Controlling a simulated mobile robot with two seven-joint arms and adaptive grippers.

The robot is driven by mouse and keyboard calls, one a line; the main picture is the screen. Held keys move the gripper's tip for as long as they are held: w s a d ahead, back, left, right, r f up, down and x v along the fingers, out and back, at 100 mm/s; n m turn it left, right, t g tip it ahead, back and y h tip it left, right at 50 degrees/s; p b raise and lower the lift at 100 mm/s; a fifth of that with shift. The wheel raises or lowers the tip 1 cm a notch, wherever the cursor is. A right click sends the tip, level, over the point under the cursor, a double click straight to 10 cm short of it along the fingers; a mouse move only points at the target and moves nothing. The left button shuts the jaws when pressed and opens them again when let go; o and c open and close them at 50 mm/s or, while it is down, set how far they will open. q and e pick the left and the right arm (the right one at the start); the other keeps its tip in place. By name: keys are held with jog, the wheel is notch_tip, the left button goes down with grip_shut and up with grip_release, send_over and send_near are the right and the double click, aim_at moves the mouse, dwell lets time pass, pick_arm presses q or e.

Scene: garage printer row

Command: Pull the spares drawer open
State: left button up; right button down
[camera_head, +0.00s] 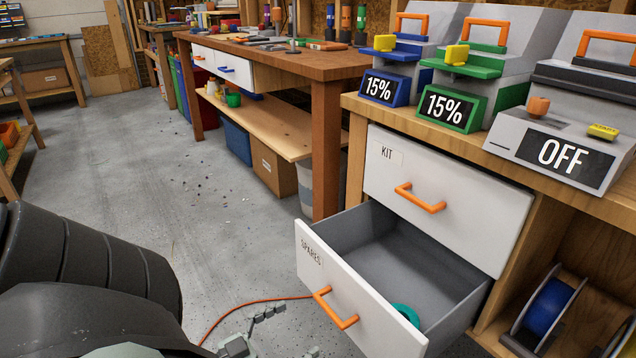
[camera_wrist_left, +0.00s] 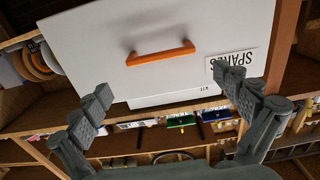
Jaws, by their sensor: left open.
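The spares drawer (camera_head: 345,290) is pulled well out below the closed kit drawer (camera_head: 450,195). Its white front carries a SPARES label and an orange handle (camera_head: 335,308). A teal ring-shaped thing (camera_head: 406,315) lies inside, partly hidden by the front. My left gripper (camera_head: 288,332) is low in front of the drawer front, open and empty, apart from the handle. In the left wrist view, the drawer front (camera_wrist_left: 200,25) appears upside down, with its orange handle (camera_wrist_left: 160,52) beyond and between the spread fingers (camera_wrist_left: 170,97). My right gripper is not in view.
Printers with two 15% displays (camera_head: 452,107) and one OFF display (camera_head: 562,155) stand on the bench above. A blue spool (camera_head: 546,305) sits on the lower shelf at right. An orange cord (camera_head: 245,305) lies on the floor. The grey floor (camera_head: 220,220) at left is mostly clear.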

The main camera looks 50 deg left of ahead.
pick_arm(q)
jog(key=shift+s+a, duration=0.2)
jog(key=shift+s, duration=1.8)
